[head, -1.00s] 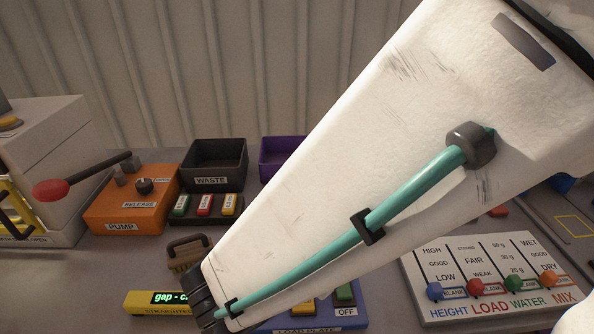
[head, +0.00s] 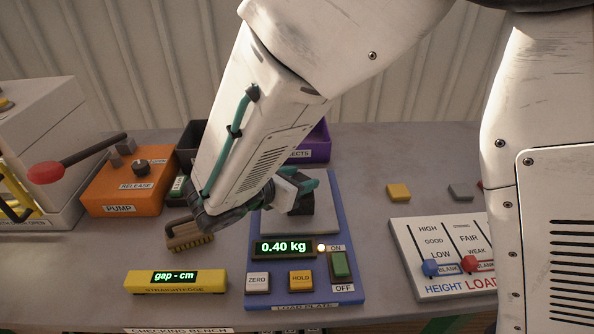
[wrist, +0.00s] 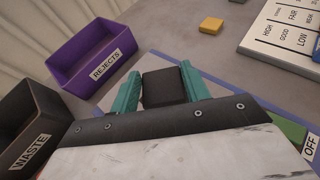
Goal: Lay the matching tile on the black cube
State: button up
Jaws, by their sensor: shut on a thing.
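The black cube (wrist: 163,87) is between the two teal fingers of my gripper (wrist: 160,90) in the wrist view. My gripper is shut on it. In the head view my gripper (head: 300,190) is over the grey plate (head: 278,228) of the blue load plate (head: 350,270), whose display reads 0.40 kg. The cube (head: 301,203) shows there as a dark shape at the fingers. I cannot tell whether it rests on the plate. A yellow tile (head: 398,192) and a grey tile (head: 460,191) lie apart on the bench at the right. The yellow one also shows in the wrist view (wrist: 211,25).
The purple rejects bin (wrist: 92,58) and black waste bin (wrist: 30,125) stand behind the load plate. A brush (head: 188,235), the yellow straightedge (head: 176,283) and the orange pump (head: 128,188) are at the left. A slider board (head: 440,240) stands at the right.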

jog(key=shift+f, duration=0.3)
jog(key=o, duration=1)
jog(key=shift+f, duration=0.15)
